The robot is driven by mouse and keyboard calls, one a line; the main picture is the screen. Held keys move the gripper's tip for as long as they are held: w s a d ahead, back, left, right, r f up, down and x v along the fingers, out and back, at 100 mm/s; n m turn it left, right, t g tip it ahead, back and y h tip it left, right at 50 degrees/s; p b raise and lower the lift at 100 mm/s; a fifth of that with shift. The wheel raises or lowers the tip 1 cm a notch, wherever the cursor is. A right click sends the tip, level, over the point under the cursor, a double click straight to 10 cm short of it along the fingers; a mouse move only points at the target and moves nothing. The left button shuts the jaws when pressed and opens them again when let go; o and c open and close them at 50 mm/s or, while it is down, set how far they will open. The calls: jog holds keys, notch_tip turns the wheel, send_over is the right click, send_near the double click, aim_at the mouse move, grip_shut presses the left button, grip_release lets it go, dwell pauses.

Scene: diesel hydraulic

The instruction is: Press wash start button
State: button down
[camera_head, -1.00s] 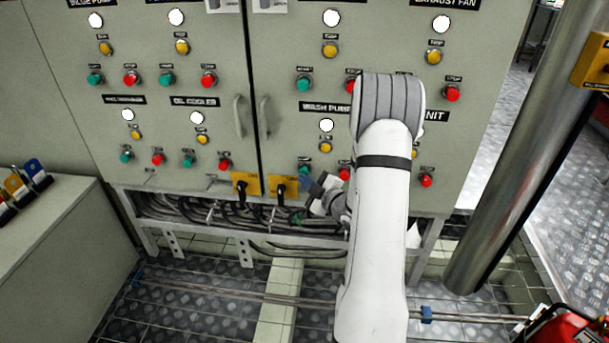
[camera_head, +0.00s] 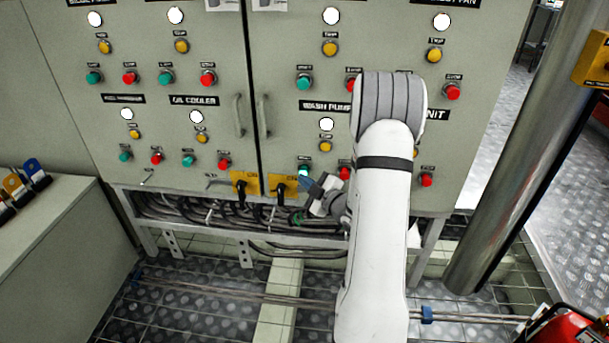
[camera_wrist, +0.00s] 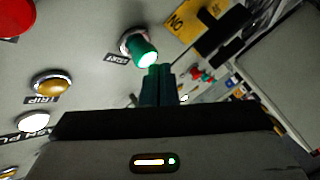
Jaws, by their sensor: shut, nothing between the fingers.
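The green wash pump start button (camera_head: 304,172) sits low on the right cabinet door, under the "WASH PUMP" label (camera_head: 325,107). Its face looks bright, as if lit. In the wrist view the green button (camera_wrist: 146,54) stands out from the panel with a pale glowing face. My gripper (camera_head: 307,184) is shut and empty, just below and in front of the button. In the wrist view its fingertips (camera_wrist: 158,72) are close beside the button's lower edge, with a green tint on them. I cannot tell whether they touch.
The yellow trip button (camera_head: 325,146) and white lamp (camera_head: 326,124) are above. Yellow plates with black switches (camera_head: 279,187) are at lower left. A steel pole (camera_head: 520,150) stands at right.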

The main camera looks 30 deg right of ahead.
jog(key=shift+s+a, duration=0.2)
jog(key=shift+s, duration=0.1)
jog(key=shift+s+a+b, duration=0.5)
jog(key=shift+s+a, duration=0.25)
jog(key=shift+s, duration=0.3)
jog(key=shift+s+a+b, duration=0.5)
jog(key=shift+s+a, duration=0.2)
jog(key=shift+s, duration=0.35)
jog(key=s+a+r+m+g+h+p, duration=0.2)
jog(key=r+m+g+h+p, duration=0.1)
jog(key=r+p, duration=0.65)
jog(key=s+a+r+m+g+h+p, duration=0.1)
jog(key=a+r+m+g+h+p, duration=0.2)
jog(key=r+p, duration=0.65)
jog(key=s+a+r+m+g+y+p, duration=0.1)
jog(key=s+a+r+m+g+p, duration=0.2)
jog(key=s+r, duration=0.7)
jog(key=s+a+r+m+g+y+p, duration=0.1)
jog(key=s+a+r+m+g+p, duration=0.2)
jog(key=s+r, duration=0.7)
jog(key=a+g+p, duration=0.2)
jog(key=a+p, duration=0.2)
jog(key=shift+s+a+p, duration=0.25)
jog(key=shift+p, duration=0.05)
